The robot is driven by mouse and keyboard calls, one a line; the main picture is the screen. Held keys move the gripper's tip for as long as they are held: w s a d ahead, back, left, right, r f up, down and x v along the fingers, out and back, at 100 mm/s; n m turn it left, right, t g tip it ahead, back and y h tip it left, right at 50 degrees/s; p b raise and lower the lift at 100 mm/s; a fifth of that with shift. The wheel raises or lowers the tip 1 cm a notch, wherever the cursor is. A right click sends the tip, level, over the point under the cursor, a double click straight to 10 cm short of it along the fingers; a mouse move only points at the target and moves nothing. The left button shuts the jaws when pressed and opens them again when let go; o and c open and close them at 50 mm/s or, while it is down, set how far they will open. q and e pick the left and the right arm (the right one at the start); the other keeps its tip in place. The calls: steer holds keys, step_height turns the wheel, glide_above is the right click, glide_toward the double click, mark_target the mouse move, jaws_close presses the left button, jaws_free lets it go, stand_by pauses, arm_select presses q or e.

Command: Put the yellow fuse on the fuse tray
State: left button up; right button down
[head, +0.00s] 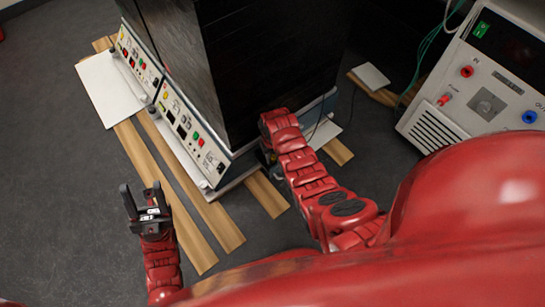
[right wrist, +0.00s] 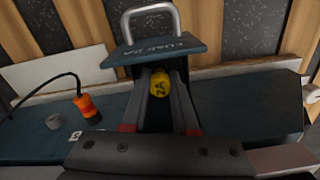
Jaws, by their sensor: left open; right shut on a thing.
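The yellow fuse (right wrist: 160,84), with dark "2A" lettering, is between the dark fingers of my right gripper (right wrist: 165,78) in the right wrist view. The gripper is shut on it. Just beyond the fingertips is a teal panel (right wrist: 150,58) with a metal loop handle (right wrist: 150,14) and blurred lettering, which seems to be the fuse tray's front. Whether the fuse touches the tray cannot be told. In the head view, my right arm reaches to the cabinet's base and hides its gripper and the fuse. My left gripper (head: 143,192) is open and empty above the floor.
An orange plug (right wrist: 86,104) with a black cable and a grey ring (right wrist: 54,122) are left of the fuse. A tall black cabinet (head: 262,60) with control panels stands ahead. A white power unit (head: 490,90) is at right. Wooden strips (head: 215,215) lie on the floor.

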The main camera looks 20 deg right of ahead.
steer(key=shift+r+p, duration=0.65)
steer(key=shift+r, duration=0.05)
steer(key=shift+r, duration=0.1)
steer(key=shift+r+p, duration=0.55)
steer(key=shift+p, duration=0.15)
steer(key=shift+r+p, duration=1.3)
steer(key=shift+r, duration=0.2)
